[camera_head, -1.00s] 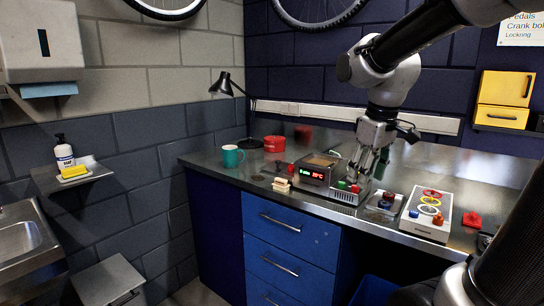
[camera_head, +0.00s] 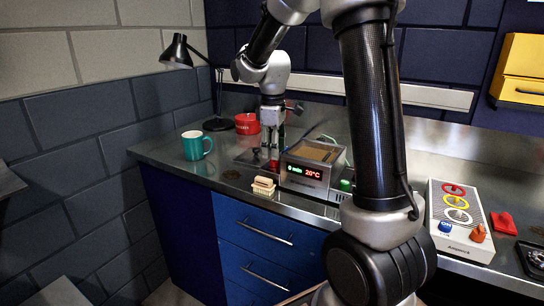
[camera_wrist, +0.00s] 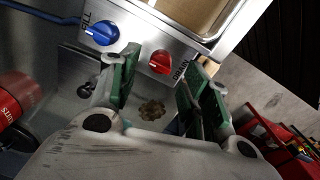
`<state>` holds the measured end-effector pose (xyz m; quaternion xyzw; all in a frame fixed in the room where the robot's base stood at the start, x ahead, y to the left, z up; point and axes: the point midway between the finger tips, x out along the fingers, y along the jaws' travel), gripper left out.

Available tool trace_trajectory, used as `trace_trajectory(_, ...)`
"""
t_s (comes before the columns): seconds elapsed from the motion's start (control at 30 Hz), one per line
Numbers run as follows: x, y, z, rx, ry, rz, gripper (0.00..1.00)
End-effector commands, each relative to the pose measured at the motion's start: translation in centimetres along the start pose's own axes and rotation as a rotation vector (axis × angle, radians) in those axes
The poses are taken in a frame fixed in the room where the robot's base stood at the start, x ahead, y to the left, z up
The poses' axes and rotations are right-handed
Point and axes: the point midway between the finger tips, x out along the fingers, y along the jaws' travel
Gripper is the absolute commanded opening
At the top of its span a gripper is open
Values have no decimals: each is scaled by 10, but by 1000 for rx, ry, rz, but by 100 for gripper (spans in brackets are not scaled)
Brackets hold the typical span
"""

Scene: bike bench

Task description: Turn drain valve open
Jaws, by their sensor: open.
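The bath unit (camera_head: 308,175) stands on the metal bench with a lit display reading 20°C. In the wrist view, its side panel (camera_wrist: 135,35) carries a red knob (camera_wrist: 160,62) beside the word DRAIN and a blue knob (camera_wrist: 103,32) marked FILL. The red knob also shows in the head view (camera_head: 273,165). My gripper (camera_head: 272,148) points down at the unit's left side, over the red knob. In the wrist view, my gripper's green-padded fingers (camera_wrist: 160,82) are apart and empty, with the red knob ahead between them. I cannot tell any contact.
A teal mug (camera_head: 196,145), a red tin (camera_head: 247,123) and a black lamp (camera_head: 178,52) stand left of the unit. A cream block (camera_head: 264,186) lies near the front edge. A control box (camera_head: 460,222) with colored rings sits right, beyond my arm.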

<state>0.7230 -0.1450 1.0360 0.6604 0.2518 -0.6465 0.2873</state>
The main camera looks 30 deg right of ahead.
Motion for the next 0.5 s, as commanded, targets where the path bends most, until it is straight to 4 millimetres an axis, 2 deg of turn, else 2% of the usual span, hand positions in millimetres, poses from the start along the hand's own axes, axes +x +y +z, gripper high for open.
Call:
trace_trajectory(0.1, 19, 0, 0, 1, -2, -1, 47)
trace_trajectory(0.2, 29, 0, 0, 1, -1, 0, 47)
trace_trajectory(0.5, 35, 0, 0, 1, 1, 1, 47)
